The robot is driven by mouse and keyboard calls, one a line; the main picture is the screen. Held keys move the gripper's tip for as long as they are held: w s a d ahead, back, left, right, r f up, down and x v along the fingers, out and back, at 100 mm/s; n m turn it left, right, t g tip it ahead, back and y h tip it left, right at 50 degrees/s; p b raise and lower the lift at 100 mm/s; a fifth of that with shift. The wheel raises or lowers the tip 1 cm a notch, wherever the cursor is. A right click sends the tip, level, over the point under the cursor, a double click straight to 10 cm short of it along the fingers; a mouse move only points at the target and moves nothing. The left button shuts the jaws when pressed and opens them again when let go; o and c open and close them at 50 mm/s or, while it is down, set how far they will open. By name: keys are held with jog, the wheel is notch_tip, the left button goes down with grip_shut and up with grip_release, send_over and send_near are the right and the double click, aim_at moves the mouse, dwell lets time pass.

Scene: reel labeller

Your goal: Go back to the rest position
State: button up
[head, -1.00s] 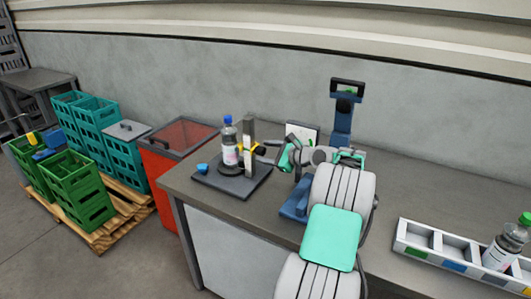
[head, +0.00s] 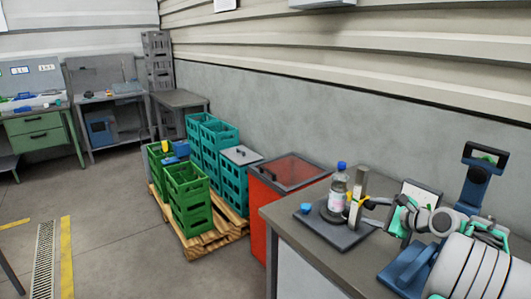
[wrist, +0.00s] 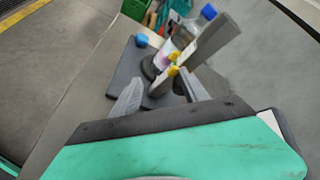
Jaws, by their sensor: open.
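My gripper (wrist: 160,97) is open in the wrist view, its two grey fingers spread apart. It also shows in the head view (head: 371,201), reaching left toward the labeller. The labeller has a dark base plate (head: 335,233), an upright grey post (head: 357,197) and a yellow part on it. A bottle with a blue cap (head: 337,190) and a pink and white label stands upright beside the post. It also shows in the wrist view (wrist: 165,58), beyond my fingertips. My arm stretches over the right of the table.
The grey table (head: 300,250) carries the labeller, a blue cap (head: 305,208) and a blue stand (head: 475,185). A red bin (head: 262,215) stands left of it. Green crates (head: 188,195) and teal crates (head: 233,178) sit on a pallet. The floor farther left is open.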

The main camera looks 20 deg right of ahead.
jog(key=a+n+g, duration=0.5)
jog(key=a+n, duration=0.6)
jog(key=a, duration=1.3)
jog(key=s+a+f+n+g+h, duration=0.1)
jog(key=s+a+f+n+g, duration=0.1)
jog(key=s+a+n, duration=0.5)
jog(key=s+a+f+n+g+h, duration=0.1)
jog(key=s+a+f+n, duration=0.3)
jog(key=s, duration=0.9)
jog(key=a+n+g, duration=0.1)
jog(key=a+n, duration=0.1)
jog(key=a, duration=0.1)
jog(key=shift+s+n+g+p, duration=0.3)
jog(key=shift+s+n, duration=0.05)
jog(key=shift+n, duration=0.05)
